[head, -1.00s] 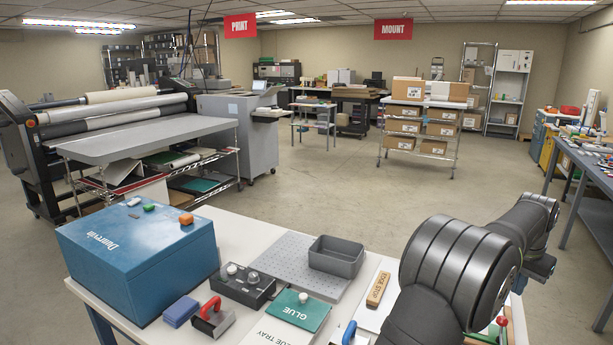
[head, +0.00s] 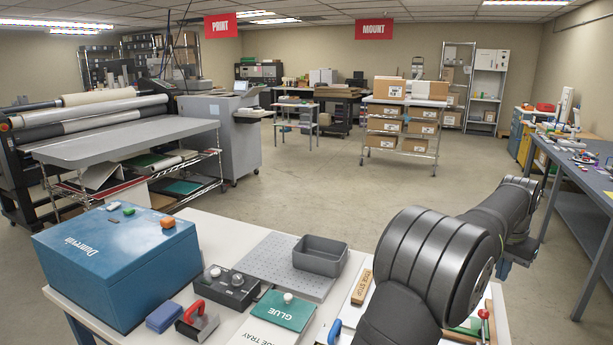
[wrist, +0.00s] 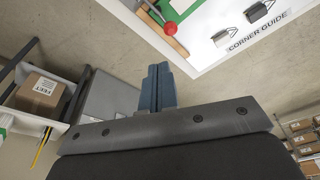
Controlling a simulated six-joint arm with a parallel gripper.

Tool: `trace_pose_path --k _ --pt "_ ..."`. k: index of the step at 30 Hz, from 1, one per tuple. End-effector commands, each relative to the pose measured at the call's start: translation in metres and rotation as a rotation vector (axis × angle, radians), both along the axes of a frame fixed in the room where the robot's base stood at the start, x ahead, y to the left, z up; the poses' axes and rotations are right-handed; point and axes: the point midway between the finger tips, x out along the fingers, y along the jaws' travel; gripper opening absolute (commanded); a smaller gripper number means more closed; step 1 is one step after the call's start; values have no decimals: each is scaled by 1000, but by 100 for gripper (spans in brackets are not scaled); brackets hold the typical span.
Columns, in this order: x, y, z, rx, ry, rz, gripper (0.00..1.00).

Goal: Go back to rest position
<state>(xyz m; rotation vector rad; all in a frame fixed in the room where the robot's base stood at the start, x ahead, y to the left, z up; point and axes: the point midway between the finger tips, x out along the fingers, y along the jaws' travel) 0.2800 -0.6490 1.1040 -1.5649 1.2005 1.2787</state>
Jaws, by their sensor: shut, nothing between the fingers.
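My gripper (wrist: 158,88) shows in the wrist view as two blue-grey fingers closed together, with nothing between them. It is out over the floor, apart from a white surface marked CORNER GUIDE (wrist: 258,42). In the head view my arm rises at the right front and reaches away to the right.
The white table (head: 205,225) holds a blue box (head: 115,265), a grey tray (head: 320,256), a black box with knobs (head: 227,289) and a green GLUE lid (head: 283,312). A grey-blue bench (head: 585,165) stands at right. The floor (head: 320,190) beyond is clear.

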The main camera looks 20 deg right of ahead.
Motion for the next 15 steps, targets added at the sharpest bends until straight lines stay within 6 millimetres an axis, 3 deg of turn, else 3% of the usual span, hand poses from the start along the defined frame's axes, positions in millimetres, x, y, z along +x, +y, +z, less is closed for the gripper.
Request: trace_pose_path --k 15 --pt "-73 31 42 -29 -137 238 0"
